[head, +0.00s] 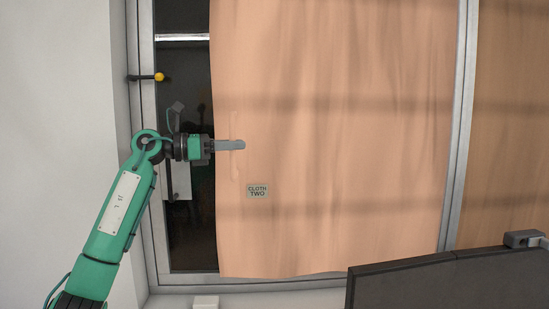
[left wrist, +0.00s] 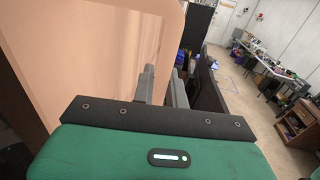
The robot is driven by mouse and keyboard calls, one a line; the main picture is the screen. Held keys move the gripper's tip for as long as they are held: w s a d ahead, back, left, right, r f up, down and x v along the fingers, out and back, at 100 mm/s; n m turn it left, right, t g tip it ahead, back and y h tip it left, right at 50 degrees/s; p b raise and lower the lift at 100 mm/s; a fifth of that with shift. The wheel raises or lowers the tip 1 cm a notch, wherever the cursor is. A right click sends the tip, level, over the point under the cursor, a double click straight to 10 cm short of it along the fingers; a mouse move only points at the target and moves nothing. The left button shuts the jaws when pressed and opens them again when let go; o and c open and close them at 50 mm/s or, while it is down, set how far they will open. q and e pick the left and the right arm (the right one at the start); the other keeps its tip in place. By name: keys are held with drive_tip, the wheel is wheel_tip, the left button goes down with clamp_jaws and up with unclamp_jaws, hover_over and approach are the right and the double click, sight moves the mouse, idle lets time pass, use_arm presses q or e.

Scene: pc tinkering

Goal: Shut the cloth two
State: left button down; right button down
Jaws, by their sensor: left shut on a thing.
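Cloth two is a peach curtain (head: 330,120) with a small "CLOTH TWO" label (head: 257,190). It covers most of the window pane, and a dark strip of glass (head: 190,240) shows along its left side. In the left wrist view the fingers (left wrist: 162,85) are in front of the peach cloth (left wrist: 100,50); the exact grip point is hidden. My right gripper is not in view.
A yellow-tipped peg (head: 159,77) sticks out from the left window frame (head: 145,200). A dark monitor (head: 440,280) stands at the lower right. Another curtain (head: 505,130) hangs right of the metal post. The left wrist view shows a cluttered workbench (left wrist: 265,68).

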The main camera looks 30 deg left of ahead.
use_arm(q)
drive_tip(key=w+a+b+v, duration=0.1)
drive_tip(key=v, duration=1)
drive_tip(key=shift+w+a+b, duration=0.2)
drive_tip(key=shift+w+b, duration=0.1)
drive_tip(key=shift+b, duration=0.05)
drive_tip(key=c, duration=1.5)
unclamp_jaws()
drive_tip(key=shift+w+d, duration=0.1)
drive_tip(key=b+v, duration=0.3)
drive_tip(key=v, duration=1.1)
drive_tip(key=shift+b, duration=0.35)
drive_tip(key=shift+r, duration=0.1)
